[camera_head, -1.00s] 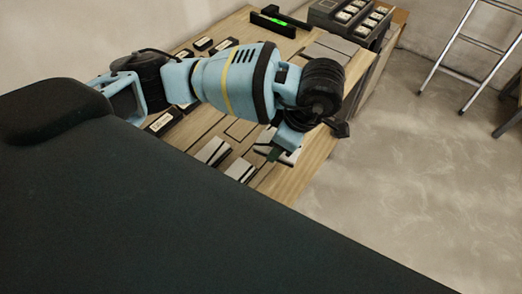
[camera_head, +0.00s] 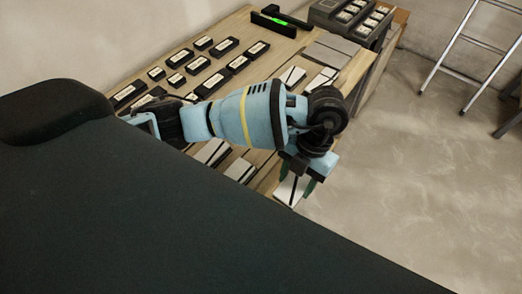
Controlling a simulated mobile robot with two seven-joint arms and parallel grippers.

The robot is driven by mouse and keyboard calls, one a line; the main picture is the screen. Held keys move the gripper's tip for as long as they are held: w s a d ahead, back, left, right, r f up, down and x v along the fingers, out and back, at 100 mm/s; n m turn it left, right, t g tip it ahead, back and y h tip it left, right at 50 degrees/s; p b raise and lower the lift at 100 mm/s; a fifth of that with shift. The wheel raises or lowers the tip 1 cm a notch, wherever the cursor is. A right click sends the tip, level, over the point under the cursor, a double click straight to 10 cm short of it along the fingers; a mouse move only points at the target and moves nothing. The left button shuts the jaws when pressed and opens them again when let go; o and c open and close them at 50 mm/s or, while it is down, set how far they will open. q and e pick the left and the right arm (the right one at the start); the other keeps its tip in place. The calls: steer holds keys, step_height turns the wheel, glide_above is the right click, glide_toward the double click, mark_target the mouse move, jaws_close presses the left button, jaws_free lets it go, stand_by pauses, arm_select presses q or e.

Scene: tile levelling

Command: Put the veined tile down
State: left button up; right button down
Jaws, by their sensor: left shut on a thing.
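My left gripper (camera_head: 296,178) reaches in from the left and points down near the bench's front right edge. It is shut on the veined tile (camera_head: 288,193), a pale tile with a dark line across it. The tile's upper part is hidden by the fingers. I cannot tell whether the tile touches the bench or hangs over its edge. My right gripper is not in view.
The wooden bench (camera_head: 160,62) bears several black labelled blocks (camera_head: 213,80), a spirit level (camera_head: 272,22), grey tiles (camera_head: 326,52) and pale tiles (camera_head: 292,76). More pale tiles (camera_head: 239,170) lie left of the gripper. A dark device (camera_head: 350,18) stands behind; a ladder (camera_head: 470,50) stands right.

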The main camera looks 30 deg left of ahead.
arm_select(q)
glide_above(259, 153)
steer(key=w, duration=0.1)
steer(key=shift+d+f, duration=0.25)
steer(key=shift+f, duration=0.5)
steer(key=shift+w+a+f, duration=0.1)
steer(key=shift+f, duration=1.65)
steer(key=shift+f, duration=0.2)
steer(key=o, duration=1)
steer(key=v, duration=1.2)
steer(key=shift+r, duration=0.15)
